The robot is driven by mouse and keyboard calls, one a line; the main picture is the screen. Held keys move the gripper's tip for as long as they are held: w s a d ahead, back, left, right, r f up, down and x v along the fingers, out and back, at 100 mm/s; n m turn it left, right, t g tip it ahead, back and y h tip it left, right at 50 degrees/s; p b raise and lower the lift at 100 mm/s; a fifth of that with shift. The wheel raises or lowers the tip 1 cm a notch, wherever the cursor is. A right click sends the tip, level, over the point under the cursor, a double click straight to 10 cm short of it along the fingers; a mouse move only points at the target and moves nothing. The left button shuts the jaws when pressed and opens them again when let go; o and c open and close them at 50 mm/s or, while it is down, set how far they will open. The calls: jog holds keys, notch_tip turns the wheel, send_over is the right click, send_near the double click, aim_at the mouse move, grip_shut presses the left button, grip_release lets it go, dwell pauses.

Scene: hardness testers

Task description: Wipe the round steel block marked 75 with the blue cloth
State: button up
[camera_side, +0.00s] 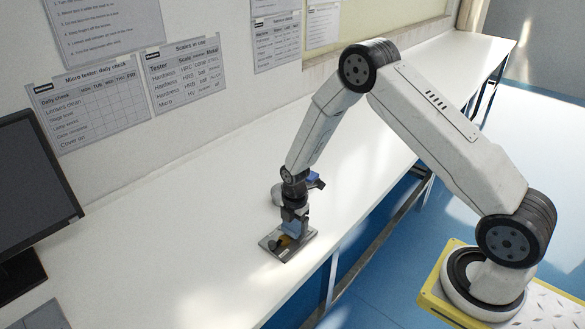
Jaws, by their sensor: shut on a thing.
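My gripper (293,216) points down over a small metal tray (305,237) near the front edge of the white bench. It is shut on a grey-blue piece that looks like the blue cloth (292,228), held just above or against what lies in the tray. A small dark round piece (274,244) and a brownish-yellow piece (284,240) show in the tray, left of the cloth. No 75 mark is readable at this size. The gripper and cloth hide part of the tray, and I cannot tell whether the cloth touches a block.
A pale round object (277,196) stands behind my gripper, partly hidden. A monitor (36,185) stands at the left of the bench (180,235). Printed sheets (90,105) hang on the wall. The bench is clear left of the tray and along its far right.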

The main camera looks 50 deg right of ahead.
jog(key=shift+a, duration=0.85)
jog(key=shift+d, duration=1.95)
jog(key=shift+a, duration=2.05)
jog(key=shift+d, duration=2.15)
jog(key=shift+r, duration=4.1)
